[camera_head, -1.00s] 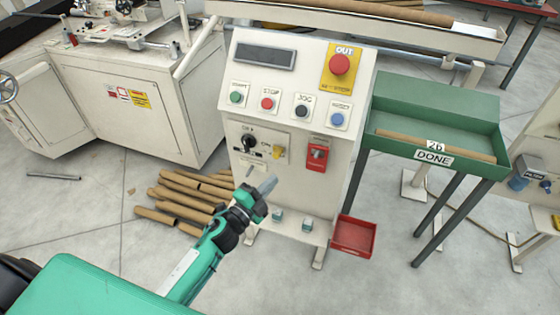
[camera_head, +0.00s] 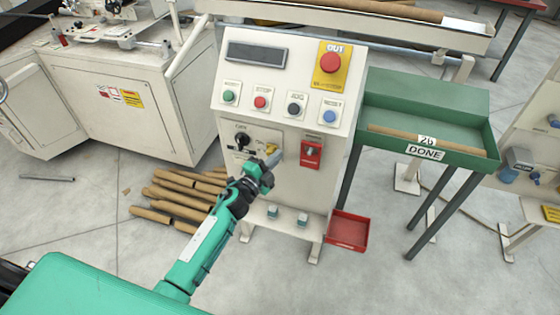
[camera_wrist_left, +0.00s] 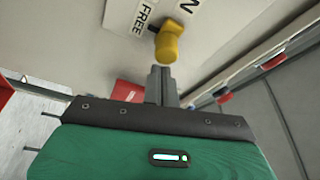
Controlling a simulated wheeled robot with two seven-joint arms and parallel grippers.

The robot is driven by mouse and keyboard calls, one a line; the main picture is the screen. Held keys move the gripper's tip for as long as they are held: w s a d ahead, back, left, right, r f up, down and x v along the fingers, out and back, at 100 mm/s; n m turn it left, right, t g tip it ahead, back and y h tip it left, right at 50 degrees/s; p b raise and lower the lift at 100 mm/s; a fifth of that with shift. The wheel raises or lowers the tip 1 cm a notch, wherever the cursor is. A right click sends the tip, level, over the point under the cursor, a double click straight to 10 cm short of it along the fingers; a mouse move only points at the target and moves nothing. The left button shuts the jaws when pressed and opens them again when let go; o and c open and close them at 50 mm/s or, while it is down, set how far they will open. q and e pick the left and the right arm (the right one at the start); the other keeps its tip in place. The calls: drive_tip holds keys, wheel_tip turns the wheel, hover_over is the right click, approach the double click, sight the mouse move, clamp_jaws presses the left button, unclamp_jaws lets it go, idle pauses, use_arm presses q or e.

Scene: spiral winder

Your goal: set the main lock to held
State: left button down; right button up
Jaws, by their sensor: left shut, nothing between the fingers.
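A yellow knob (camera_head: 271,148) sits on the lower switch plate of the cream control cabinet (camera_head: 297,185). It also shows in the left wrist view (camera_wrist_left: 168,44), beside a label reading FREE (camera_wrist_left: 147,14); no HELD label is readable. A black rotary switch (camera_head: 242,139) is left of it on the same plate. My left gripper (camera_head: 273,158) is shut and empty, its tips just below the yellow knob in the head view. In the left wrist view the shut fingers (camera_wrist_left: 161,84) point at the knob; whether they touch it I cannot tell. My right gripper is out of view.
A red box with a switch (camera_head: 311,153) is right of the plate. Above are several push buttons and a red OUT button (camera_head: 331,63). A red tray (camera_head: 347,231) sticks out low right. A green DONE tray (camera_head: 480,154) stands right. Cardboard tubes (camera_head: 176,196) lie on the floor.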

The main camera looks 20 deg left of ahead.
sight(267, 145)
use_arm(q)
drive_tip(key=shift+a+f, duration=0.15)
drive_tip(key=shift+a, duration=0.15)
drive_tip(key=a, duration=0.5)
drive_tip(key=shift+w, duration=0.1)
drive_tip(key=shift+a, duration=0.1)
idle(0.3)
